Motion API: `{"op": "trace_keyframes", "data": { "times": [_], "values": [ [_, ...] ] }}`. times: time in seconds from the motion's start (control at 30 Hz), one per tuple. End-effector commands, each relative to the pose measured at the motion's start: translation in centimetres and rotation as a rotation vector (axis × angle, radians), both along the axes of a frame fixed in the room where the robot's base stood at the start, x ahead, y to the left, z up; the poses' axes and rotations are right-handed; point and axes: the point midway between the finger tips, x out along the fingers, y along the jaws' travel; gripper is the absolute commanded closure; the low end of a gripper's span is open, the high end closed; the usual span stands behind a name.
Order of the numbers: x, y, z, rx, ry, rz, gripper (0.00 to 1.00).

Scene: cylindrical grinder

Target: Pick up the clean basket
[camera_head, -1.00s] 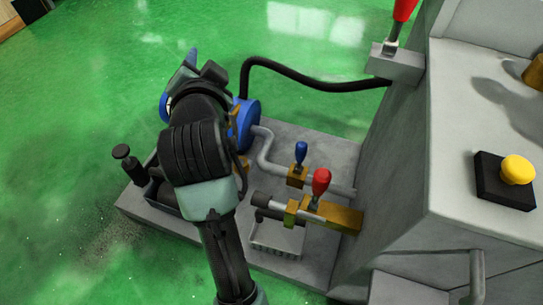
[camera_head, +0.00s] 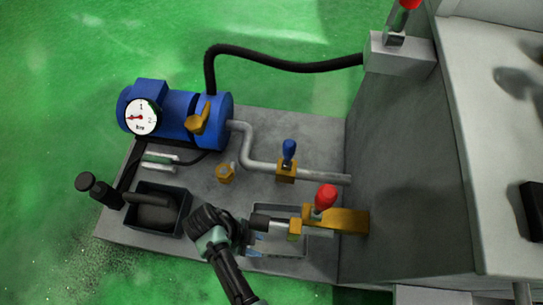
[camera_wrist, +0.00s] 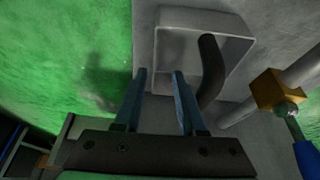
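A pale grey basket (camera_head: 282,245) stands on the grey base plate under the red-handled tap (camera_head: 325,198). It shows in the wrist view as an open box (camera_wrist: 178,43), with a dark curved tube crossing its right side; I cannot tell whether this is a spout or a handle. My gripper (camera_head: 257,243) is at the basket's left side in the head view, partly hiding it. In the wrist view my gripper (camera_wrist: 159,72) has two bluish fingers apart with nothing between them. They point at the basket's near edge; contact cannot be told.
A dark bin (camera_head: 172,228) with a dark object in it stands at the left. A blue motor with a gauge (camera_head: 142,117), a bent pipe (camera_head: 252,150) and a blue-handled valve (camera_head: 287,165) are behind. The grey machine wall (camera_head: 410,190) rises at right.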

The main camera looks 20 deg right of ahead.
Motion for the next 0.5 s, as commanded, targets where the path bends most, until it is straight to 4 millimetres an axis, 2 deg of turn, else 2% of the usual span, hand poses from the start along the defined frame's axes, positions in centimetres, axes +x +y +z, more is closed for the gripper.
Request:
{"op": "trace_keyframes", "data": {
  "times": [0.3, 0.5],
  "values": [
    [-1.1, -1.7, -5.5, 0.001, 0.0, 0.0, 0.6],
    [-1.4, -2.4, -6.9, 0.002, -0.001, 0.001, 0.6]
  ]
}}
